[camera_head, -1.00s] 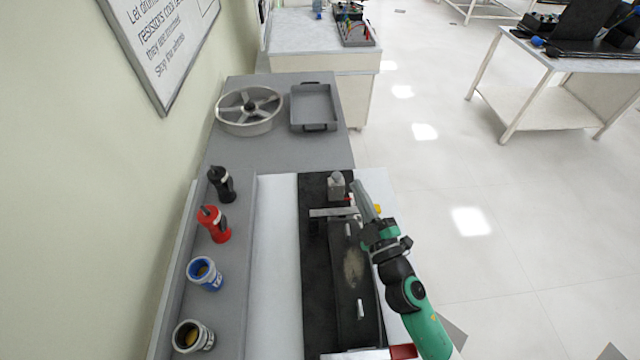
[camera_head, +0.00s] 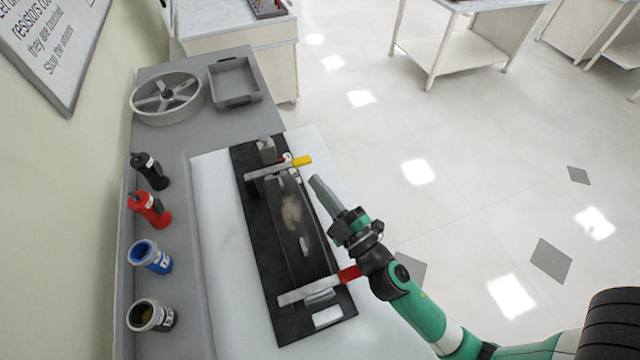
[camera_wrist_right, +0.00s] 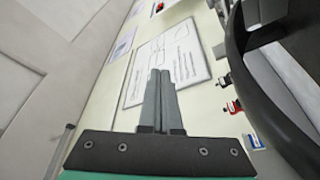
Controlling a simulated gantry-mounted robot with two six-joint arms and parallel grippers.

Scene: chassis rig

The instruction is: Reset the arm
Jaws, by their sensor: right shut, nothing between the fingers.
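My right arm, green and black, comes in from the lower right in the head view. Its gripper (camera_head: 322,190) is at the right edge of the chassis rig, above the white table's right side. Its fingers are together and hold nothing. In the right wrist view the grey fingers (camera_wrist_right: 160,82) also lie side by side, pointing toward the wall poster. My left gripper is in neither view.
The black chassis rig (camera_head: 265,255) has a yellow-ended bar (camera_head: 302,160) and a red-ended bar (camera_head: 349,273). Black (camera_head: 150,171) and red (camera_head: 150,209) bottles and two cups (camera_head: 151,257) stand at left. A spoked wheel (camera_head: 166,97) and grey tray (camera_head: 235,80) sit behind.

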